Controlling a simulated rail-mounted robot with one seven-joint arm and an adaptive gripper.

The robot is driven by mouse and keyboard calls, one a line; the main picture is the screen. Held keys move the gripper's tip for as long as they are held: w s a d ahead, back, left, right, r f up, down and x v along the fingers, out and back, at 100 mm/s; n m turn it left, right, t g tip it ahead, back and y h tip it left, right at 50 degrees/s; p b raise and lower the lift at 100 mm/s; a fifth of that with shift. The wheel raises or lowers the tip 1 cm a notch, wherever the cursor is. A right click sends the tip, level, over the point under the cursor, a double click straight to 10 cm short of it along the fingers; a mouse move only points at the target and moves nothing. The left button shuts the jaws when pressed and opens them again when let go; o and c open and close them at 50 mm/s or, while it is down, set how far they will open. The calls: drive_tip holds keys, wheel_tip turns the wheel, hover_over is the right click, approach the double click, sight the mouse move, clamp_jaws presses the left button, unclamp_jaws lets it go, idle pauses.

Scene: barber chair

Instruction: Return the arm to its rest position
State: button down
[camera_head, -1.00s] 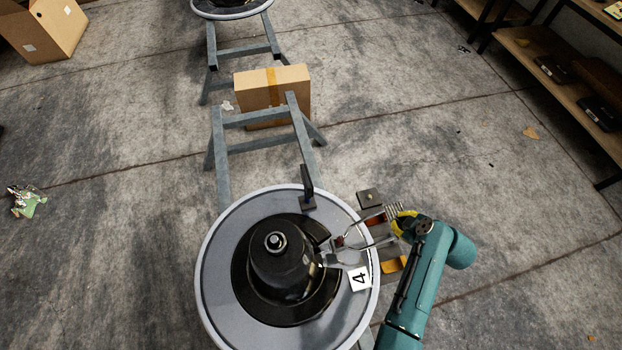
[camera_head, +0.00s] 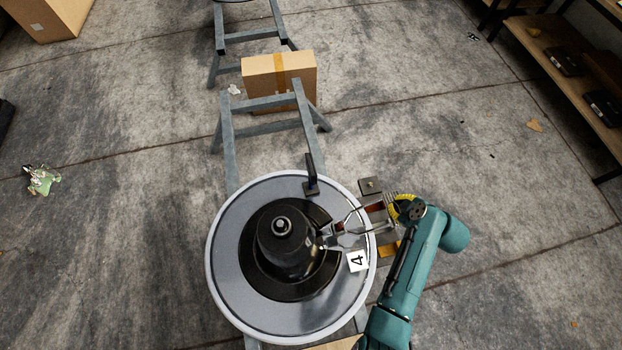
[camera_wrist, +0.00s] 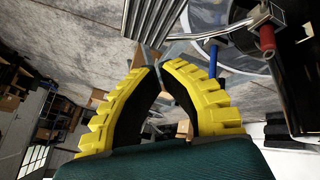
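My teal arm (camera_head: 416,275) reaches up from the bottom right of the head view, bent at its upper joint. My gripper (camera_wrist: 160,67) has yellow ribbed fingers in the wrist view, with a small gap between the tips and nothing seen held there. In the head view, yellow of my gripper (camera_head: 403,208) shows just right of the round grey platform, close to a metal frame with a spring. I cannot tell whether it touches the frame. The arm hides part of the fingers in the head view.
Shelves (camera_head: 575,95) stand at upper right.

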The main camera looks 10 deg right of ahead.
drive_tip(key=shift+r, duration=0.1)
drive_tip(key=shift+a, duration=0.1)
idle(0.4)
drive_tip(key=w+a+r+n+t, duration=0.35)
drive_tip(key=w+a+r, duration=0.85)
drive_tip(key=a+r, duration=0.45)
drive_tip(key=a+r+t+y, duration=0.1)
drive_tip(key=a+r+t, duration=0.3)
drive_tip(key=r, duration=0.9)
drive_tip(key=s+a+r+m+t, duration=0.2)
drive_tip(key=s+r, duration=0.1)
drive_tip(key=r, duration=0.6)
drive_tip(key=s+a+r+m+t, duration=0.2)
drive_tip(key=s+a+r, duration=0.1)
drive_tip(key=r, duration=0.7)
drive_tip(key=s+d+r+m+t+h, duration=0.2)
drive_tip(key=s+d+r+m+t, duration=0.15)
drive_tip(key=s+r+m, duration=0.5)
wheel_tip(320, 180, up, 40)
drive_tip(key=p, duration=3.8)
drive_tip(key=shift+s+a+f+p, duration=0.2)
drive_tip(key=shift+s+a+p, duration=0.05)
drive_tip(key=shift+a+p, duration=0.15)
